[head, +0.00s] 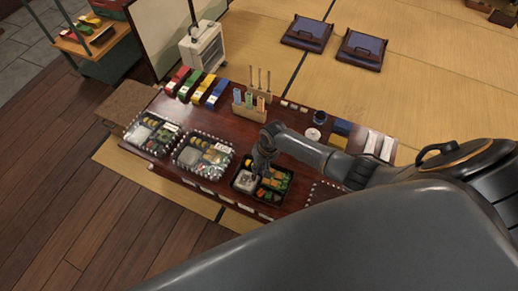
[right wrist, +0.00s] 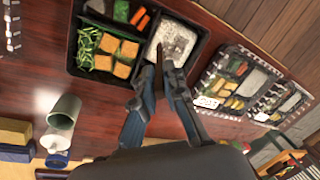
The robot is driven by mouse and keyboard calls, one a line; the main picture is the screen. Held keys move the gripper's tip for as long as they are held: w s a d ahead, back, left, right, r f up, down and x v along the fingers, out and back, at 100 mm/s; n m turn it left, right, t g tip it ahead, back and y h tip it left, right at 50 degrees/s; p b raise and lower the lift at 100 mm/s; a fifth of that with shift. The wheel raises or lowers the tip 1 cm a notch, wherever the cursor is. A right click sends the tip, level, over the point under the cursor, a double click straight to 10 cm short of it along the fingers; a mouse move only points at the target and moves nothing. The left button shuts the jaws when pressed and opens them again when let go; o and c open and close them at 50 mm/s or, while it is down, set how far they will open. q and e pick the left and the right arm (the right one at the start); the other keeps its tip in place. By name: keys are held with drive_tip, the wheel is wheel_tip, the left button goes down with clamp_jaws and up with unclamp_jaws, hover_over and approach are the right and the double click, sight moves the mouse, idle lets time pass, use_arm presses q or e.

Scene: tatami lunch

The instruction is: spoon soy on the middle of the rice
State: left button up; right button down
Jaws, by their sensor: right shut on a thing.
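The black lunch box (head: 236,186) stands open on the low table. Its white rice (head: 245,182) fills one compartment, and the rice also shows in the right wrist view (right wrist: 174,42). My right gripper (head: 261,170) is over the box, by the rice. In the right wrist view its fingers (right wrist: 160,74) are shut on a thin dark spoon (right wrist: 159,53), which reaches over the rice's edge. The spoon's bowl and any soy in it are too small to tell. Whether the spoon touches the rice, I cannot tell. My left gripper is out of view.
Two lidded lunch boxes (head: 203,153) (head: 151,134) stand left of the open box. A greenish cup (right wrist: 65,112) lies or stands near a white-and-blue item (right wrist: 55,143). A wooden holder (head: 249,107) and coloured packs (head: 200,90) line the table's back.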

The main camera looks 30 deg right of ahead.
drive_tip(key=shift+r+p, duration=2)
drive_tip(key=shift+r, duration=0.4)
